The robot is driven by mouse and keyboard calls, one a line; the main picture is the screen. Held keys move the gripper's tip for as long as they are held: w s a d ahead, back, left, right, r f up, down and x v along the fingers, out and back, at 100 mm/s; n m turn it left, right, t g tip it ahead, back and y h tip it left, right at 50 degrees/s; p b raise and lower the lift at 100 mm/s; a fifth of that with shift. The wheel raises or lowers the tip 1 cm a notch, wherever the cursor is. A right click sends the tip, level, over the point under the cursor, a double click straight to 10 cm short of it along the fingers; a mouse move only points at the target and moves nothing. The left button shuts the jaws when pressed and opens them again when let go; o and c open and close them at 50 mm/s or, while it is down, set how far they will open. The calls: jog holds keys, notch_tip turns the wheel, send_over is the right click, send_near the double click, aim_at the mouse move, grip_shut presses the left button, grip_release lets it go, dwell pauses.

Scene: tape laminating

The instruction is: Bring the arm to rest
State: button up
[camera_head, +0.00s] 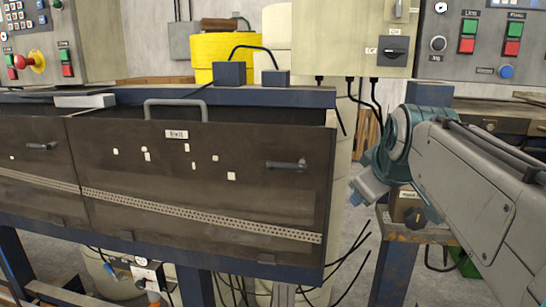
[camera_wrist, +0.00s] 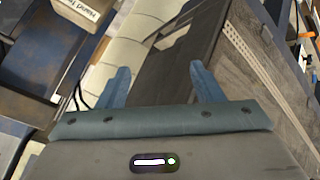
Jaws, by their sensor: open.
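My gripper (camera_wrist: 159,68) is open in the wrist view, with two blue fingers spread apart and nothing between them. In the head view my grey arm with its teal joint stands at the right, beside the right end of the dark machine cover (camera_head: 200,180). The fingers cannot be made out clearly there. The cover also shows beyond the fingers in the wrist view (camera_wrist: 178,62), tilted in the picture, with a gap that I cannot measure.
A grey handle (camera_head: 175,104) stands on the cover's top edge. Control panels with red and green buttons (camera_head: 490,38) are at the upper right. Black cables (camera_head: 370,110) hang near my arm. A blue-legged table (camera_head: 395,268) stands below it. A yellow drum (camera_head: 222,52) is behind the machine.

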jog(key=s+a+f+m+g, duration=0.1)
jog(key=s+f+m+g, duration=0.2)
jog(key=s+f, duration=0.5)
jog(key=s+a+f+m+g, duration=0.2)
jog(key=s+f, duration=0.7)
jog(key=f, duration=0.6)
jog(key=shift+a+f+m+g+y, duration=0.3)
jog(key=shift+m+g, duration=0.4)
jog(key=shift+m, duration=0.2)
jog(key=shift+r, duration=0.1)
